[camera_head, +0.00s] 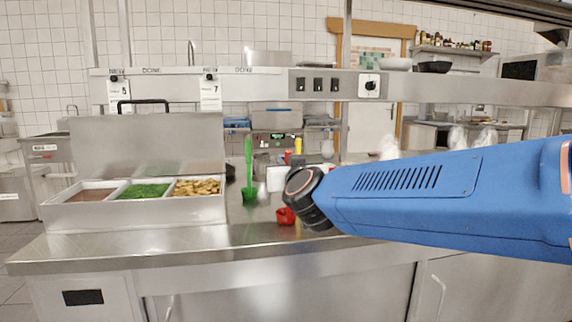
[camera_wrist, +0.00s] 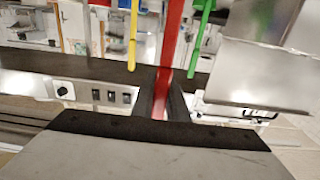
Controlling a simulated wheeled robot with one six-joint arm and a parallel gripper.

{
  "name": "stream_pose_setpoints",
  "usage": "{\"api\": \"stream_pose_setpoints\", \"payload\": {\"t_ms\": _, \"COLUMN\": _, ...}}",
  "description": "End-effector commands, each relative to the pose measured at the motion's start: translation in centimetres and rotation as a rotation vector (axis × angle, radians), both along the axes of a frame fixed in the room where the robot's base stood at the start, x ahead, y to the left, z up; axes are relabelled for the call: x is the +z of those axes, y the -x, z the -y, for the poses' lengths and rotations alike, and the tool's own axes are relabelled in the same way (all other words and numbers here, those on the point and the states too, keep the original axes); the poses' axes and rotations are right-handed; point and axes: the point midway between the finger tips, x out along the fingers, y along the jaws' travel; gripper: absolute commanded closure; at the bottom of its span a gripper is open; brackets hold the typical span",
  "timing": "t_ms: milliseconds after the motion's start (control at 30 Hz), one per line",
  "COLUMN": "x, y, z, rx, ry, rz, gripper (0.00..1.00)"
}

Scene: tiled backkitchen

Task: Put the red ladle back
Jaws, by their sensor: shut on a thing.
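The red ladle shows its red bowl (camera_head: 286,215) just left of my blue arm, low over the steel counter in the head view. Its red handle (camera_wrist: 173,40) runs between the dark fingers of my gripper (camera_wrist: 162,95) in the wrist view. My gripper is shut on this handle. In the head view my arm hides the fingers and most of the handle. A green ladle (camera_head: 249,170) stands upright left of the red one, and its green handle (camera_wrist: 201,40) is beside the red handle in the wrist view. A yellow handle (camera_wrist: 133,35) is on the other side.
A steel food unit (camera_head: 135,215) with brown, green and yellowish fillings stands on the left of the counter (camera_head: 200,242). A steel overhead shelf (camera_head: 260,85) with switches and two paper labels spans the back. Small containers stand behind the ladles. The counter's front left is clear.

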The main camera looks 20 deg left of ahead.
Motion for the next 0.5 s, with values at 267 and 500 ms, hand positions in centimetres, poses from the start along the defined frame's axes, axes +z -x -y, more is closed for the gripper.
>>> {"api": "stream_pose_setpoints", "payload": {"t_ms": 267, "x": -0.16, "y": -0.01, "z": 0.01, "rx": 0.000, "ry": 0.001, "rz": 0.001, "gripper": 1.00}}
{"api": "stream_pose_setpoints", "payload": {"t_ms": 500, "x": -0.14, "y": -0.01, "z": 0.01, "rx": 0.000, "ry": 0.000, "rz": 0.000, "gripper": 0.68}}
